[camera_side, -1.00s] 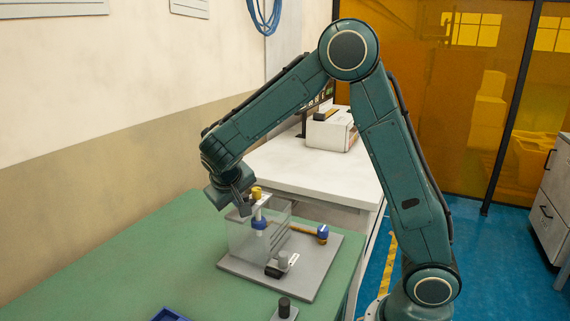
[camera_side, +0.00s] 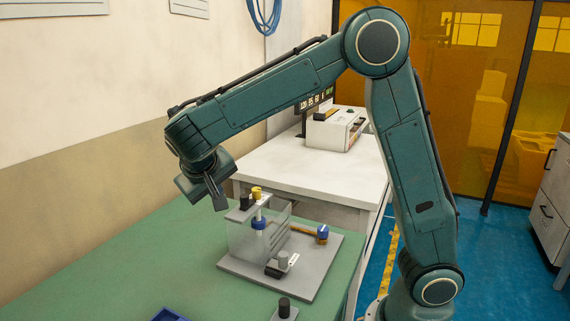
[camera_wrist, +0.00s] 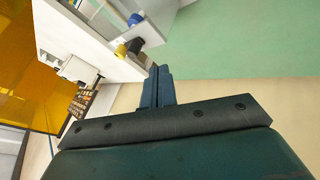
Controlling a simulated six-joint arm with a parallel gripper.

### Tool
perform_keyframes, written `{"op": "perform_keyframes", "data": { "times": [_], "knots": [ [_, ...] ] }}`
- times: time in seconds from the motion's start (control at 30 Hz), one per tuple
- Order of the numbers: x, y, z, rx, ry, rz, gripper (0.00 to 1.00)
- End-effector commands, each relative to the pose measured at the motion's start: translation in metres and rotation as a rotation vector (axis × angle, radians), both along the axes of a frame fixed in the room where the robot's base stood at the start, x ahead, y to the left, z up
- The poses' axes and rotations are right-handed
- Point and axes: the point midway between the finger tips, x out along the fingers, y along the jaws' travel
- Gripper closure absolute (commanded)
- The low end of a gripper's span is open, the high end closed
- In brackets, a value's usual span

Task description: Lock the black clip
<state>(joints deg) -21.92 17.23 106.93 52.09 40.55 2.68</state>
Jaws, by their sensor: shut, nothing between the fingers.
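A clear tank (camera_side: 243,238) stands on a grey base plate (camera_side: 318,272) on the green table. A small black part, which looks like the black clip (camera_side: 244,202), sits at the tank's top rim beside a yellow cap (camera_side: 257,193). The black part also shows in the wrist view (camera_wrist: 136,46), close to the yellow cap (camera_wrist: 121,51). Whether it is locked I cannot tell. My gripper (camera_side: 218,204) is shut and empty, above and left of the tank, apart from it. Its fingers also show in the wrist view (camera_wrist: 158,73).
A blue fitting (camera_side: 259,223) is inside the tank and a blue-ended valve (camera_side: 322,233) is at its right. A black-topped knob (camera_side: 284,304) and blue tray (camera_side: 171,315) are at the front. The green table (camera_side: 120,265) is clear at left.

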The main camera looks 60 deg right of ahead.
Motion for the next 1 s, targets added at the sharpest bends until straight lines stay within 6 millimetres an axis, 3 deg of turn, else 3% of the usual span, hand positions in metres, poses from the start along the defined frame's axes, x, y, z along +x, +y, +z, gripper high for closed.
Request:
{"op": "perform_keyframes", "data": {
  "times": [0.37,0.77,1.0],
  "knots": [
    [-0.005,0.012,0.016,0.0,-0.001,0.001,1.0],
    [-0.007,0.009,0.018,0.008,-0.001,0.003,1.0],
    [-0.024,0.0,0.03,0.066,-0.007,0.033,1.0]
  ]
}}
